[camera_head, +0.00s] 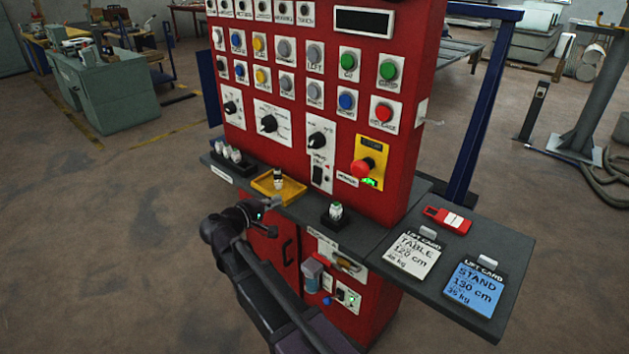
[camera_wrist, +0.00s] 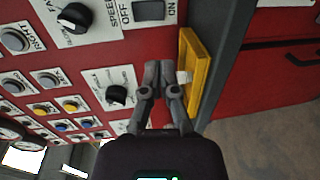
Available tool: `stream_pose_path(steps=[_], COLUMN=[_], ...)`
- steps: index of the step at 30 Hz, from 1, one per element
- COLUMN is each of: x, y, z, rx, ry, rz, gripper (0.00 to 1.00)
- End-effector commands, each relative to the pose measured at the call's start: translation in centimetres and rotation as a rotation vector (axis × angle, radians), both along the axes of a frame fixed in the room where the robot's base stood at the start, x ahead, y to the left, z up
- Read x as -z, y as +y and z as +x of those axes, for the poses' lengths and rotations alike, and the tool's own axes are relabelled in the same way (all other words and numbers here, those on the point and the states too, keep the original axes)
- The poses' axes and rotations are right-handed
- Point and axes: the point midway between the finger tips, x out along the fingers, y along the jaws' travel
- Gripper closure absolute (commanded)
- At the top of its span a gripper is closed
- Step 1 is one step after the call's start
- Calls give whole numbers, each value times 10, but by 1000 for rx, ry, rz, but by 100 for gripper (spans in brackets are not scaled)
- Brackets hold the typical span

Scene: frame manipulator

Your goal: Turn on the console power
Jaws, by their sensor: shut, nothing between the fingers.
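The red console (camera_head: 330,100) stands upright in the middle of the head view, its face full of buttons and knobs. A small dark rocker switch (camera_head: 317,173) sits low on the face; in the wrist view the rocker switch (camera_wrist: 149,10) lies between OFF and ON labels. Its position is not clear. A red mushroom button (camera_head: 362,167) on a yellow plate has a small green lit display below it. A lower panel (camera_head: 325,245) carries small switches and a green light. My gripper (camera_head: 278,203) is shut and empty in front of the ledge; its fingertips (camera_wrist: 167,72) are close to the yellow tray (camera_wrist: 202,65).
The grey ledge (camera_head: 300,208) holds the yellow tray (camera_head: 265,188) with a small black-and-white part, and another small part (camera_head: 336,210). The side shelf (camera_head: 385,268) bears two lift cards and a red device (camera_head: 447,219). Blue posts stand behind; the floor in front is clear.

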Motion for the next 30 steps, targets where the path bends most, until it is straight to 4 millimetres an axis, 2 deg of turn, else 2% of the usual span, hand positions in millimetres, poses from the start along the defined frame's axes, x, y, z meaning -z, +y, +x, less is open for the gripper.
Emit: stream_pose_path(steps=[17,30], x=[2,11], y=[-15,-50], z=[13,57], rx=[11,15], ry=[0,0], rz=[0,0], gripper=[100,100])
